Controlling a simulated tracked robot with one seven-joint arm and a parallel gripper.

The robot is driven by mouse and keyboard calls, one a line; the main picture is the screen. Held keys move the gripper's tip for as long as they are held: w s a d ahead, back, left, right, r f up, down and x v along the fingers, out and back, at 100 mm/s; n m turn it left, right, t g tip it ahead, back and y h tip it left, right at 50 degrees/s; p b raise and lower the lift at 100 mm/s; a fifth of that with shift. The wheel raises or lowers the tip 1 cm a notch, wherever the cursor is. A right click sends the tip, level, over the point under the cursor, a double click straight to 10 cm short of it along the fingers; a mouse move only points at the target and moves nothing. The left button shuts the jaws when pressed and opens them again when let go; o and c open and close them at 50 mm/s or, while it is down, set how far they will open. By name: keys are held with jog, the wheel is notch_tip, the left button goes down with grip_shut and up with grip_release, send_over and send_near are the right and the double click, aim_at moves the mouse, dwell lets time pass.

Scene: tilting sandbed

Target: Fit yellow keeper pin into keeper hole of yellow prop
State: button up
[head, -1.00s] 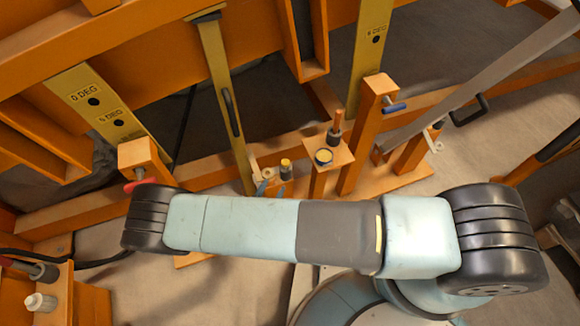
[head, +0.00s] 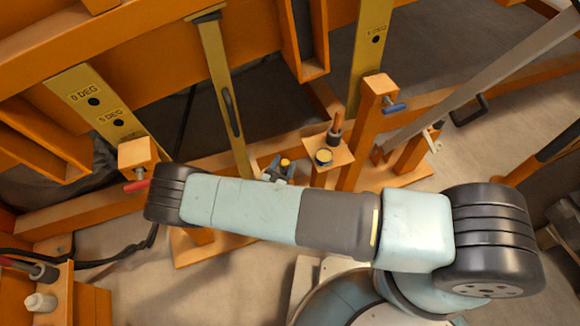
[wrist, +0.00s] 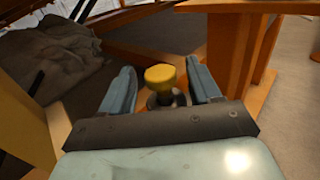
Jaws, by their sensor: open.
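The yellow keeper pin (head: 285,162) shows as a yellow cap near the foot of the yellow prop. In the wrist view the pin (wrist: 160,77) has a round yellow cap over a dark stem, with a greyish ring around its lower part. My gripper (wrist: 162,82) is open, one blue-grey finger on each side of the pin, with gaps showing at both sides. In the head view my gripper (head: 277,172) is partly hidden behind my arm. The yellow prop (head: 222,90), with a black handle, leans from the orange bed frame down to the base. I cannot make out its keeper hole.
An orange post's square top (head: 329,156) beside my gripper carries a dark cup and an orange-handled piece. A taller orange post (head: 376,92) with a blue-handled pin stands right of it. A red-handled pin (head: 137,186) is at left. A grey prop (head: 480,80) slants at right.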

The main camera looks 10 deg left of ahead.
jog(key=shift+w+d, duration=0.2)
jog(key=shift+w, duration=0.4)
jog(key=c, duration=1.1)
